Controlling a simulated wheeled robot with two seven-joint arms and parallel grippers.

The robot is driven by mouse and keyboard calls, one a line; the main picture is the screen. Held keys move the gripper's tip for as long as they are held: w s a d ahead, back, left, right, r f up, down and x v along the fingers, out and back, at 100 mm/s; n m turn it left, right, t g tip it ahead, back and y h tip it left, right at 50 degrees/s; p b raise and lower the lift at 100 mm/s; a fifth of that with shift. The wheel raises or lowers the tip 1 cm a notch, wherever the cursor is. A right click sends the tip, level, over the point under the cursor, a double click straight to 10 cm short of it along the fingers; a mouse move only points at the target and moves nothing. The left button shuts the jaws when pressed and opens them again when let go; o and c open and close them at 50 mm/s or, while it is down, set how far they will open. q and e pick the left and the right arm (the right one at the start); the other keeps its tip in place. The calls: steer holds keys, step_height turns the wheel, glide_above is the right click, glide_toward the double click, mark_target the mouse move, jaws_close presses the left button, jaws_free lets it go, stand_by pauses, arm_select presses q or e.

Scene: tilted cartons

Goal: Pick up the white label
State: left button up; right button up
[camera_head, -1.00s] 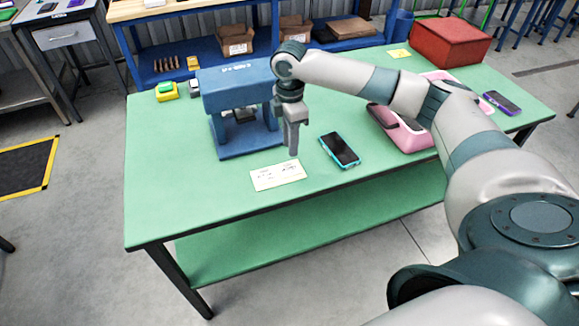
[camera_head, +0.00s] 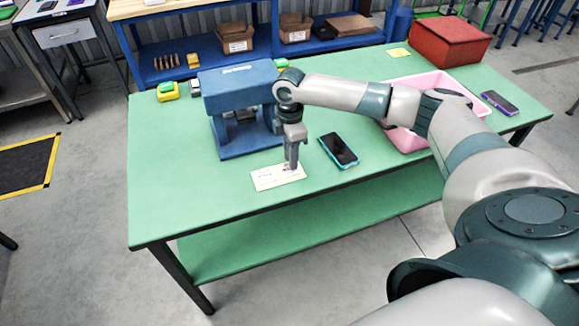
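The white label (camera_head: 268,179) is a flat, pale, cream-tinted card with small dark print. It lies on the green table near its front edge. My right gripper (camera_head: 291,165) points down with its fingertips over the label's right end, at or just above its surface. The fingers look close together, and I cannot tell whether they are parted or pinch the label. The fingertips hide a small part of the label's right end. My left gripper is not in view.
A blue press-like stand (camera_head: 240,105) stands just behind the gripper. A teal-edged phone (camera_head: 338,150) lies right of the label. A pink tray (camera_head: 408,141) is partly behind my arm. A red box (camera_head: 449,42) and purple phone (camera_head: 500,102) lie farther right.

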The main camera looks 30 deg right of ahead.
steer(key=shift+f, duration=0.2)
stand_by(0.3)
jaws_close()
steer(key=shift+r, duration=0.1)
